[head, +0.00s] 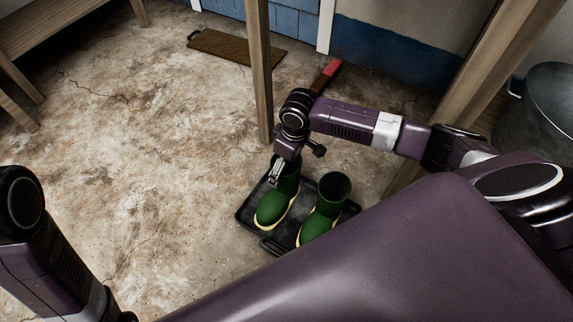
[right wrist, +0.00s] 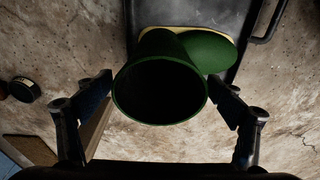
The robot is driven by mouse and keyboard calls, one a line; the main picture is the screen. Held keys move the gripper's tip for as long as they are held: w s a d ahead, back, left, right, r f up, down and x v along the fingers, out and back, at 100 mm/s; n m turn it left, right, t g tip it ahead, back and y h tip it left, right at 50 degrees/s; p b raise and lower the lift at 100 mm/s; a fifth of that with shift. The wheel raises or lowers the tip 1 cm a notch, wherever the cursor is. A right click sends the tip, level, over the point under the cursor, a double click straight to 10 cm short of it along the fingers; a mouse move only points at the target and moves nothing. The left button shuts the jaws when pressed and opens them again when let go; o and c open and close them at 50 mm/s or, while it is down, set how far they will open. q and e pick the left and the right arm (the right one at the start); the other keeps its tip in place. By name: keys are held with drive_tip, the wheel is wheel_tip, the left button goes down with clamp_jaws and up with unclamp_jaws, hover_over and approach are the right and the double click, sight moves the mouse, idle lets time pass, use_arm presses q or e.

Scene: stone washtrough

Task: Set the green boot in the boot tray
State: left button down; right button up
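Two green boots with pale yellow soles stand upright in the black boot tray (head: 248,218) in the head view. The left boot (head: 272,208) is partly hidden by my right gripper (head: 276,173), which points down at its shaft. The right boot (head: 322,212) stands beside it, apart from the gripper. In the right wrist view, one boot (right wrist: 205,50) shows its round opening between the spread fingers of the right gripper (right wrist: 163,85). The fingers are on either side of the shaft; I see no clear contact. The tray (right wrist: 185,14) shows behind its toe. My left gripper is out of view.
A wooden post (head: 262,75) stands just behind the tray. A brown mat (head: 235,47) and a red-ended object (head: 326,76) lie farther back. A wooden bench (head: 55,28) is at upper left, a metal tub (head: 550,105) at right. The floor left of the tray is clear.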

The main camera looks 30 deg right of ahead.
drive_tip(key=shift+f, duration=0.1)
wheel_tip(320, 180, up, 12)
drive_tip(key=s, duration=0.1)
drive_tip(key=shift+s+d, duration=0.15)
drive_tip(key=shift+d, duration=0.25)
